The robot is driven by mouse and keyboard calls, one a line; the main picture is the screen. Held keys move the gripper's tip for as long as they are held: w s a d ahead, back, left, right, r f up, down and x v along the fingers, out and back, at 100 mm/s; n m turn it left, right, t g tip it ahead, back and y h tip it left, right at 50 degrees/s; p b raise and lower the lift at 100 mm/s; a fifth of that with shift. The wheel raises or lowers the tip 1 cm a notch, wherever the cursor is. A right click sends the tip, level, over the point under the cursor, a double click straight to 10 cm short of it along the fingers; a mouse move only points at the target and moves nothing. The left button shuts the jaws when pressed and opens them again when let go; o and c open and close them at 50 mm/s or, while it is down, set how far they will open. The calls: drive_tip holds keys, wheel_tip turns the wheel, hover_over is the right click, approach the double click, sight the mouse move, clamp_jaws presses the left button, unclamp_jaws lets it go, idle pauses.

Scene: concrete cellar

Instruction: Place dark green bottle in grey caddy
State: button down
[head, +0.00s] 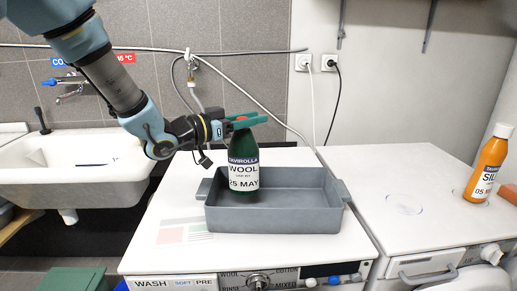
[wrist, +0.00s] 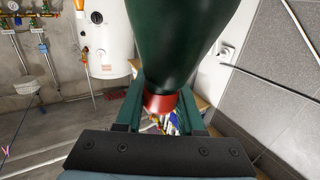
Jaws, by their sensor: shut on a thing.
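The dark green bottle (head: 243,167) stands upright inside the grey caddy (head: 300,219), toward its left end. Its label reads Tavirolla Wool 25 May.
The caddy sits on a white washing machine (head: 170,245). An orange bottle (head: 487,165) with a white cap stands on the machine to the right. A white sink (head: 75,165) is at the left. The right machine's top is mostly clear between caddy and orange bottle.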

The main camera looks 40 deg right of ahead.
sight(252, 137)
drive_tip(key=shift+f+p, duration=0.45)
drive_tip(key=shift+f, duration=2.15)
drive_tip(key=c, duration=0.5)
unclamp_jaws()
drive_tip(key=shift+f, duration=0.1)
drive_tip(key=shift+r, duration=0.25)
drive_tip(key=a+b, duration=0.1)
drive_tip(key=a, duration=0.2)
drive_tip(key=w+a+b, duration=0.1)
drive_tip(key=a, duration=0.3)
drive_tip(key=a+b, duration=0.1)
drive_tip(key=a, duration=0.2)
drive_tip(key=shift+w+a+f, duration=0.15)
drive_tip(key=shift+w+a, duration=0.05)
drive_tip(key=shift+w, duration=0.15)
drive_tip(key=shift+a, duration=0.75)
drive_tip(key=shift+w, duration=0.15)
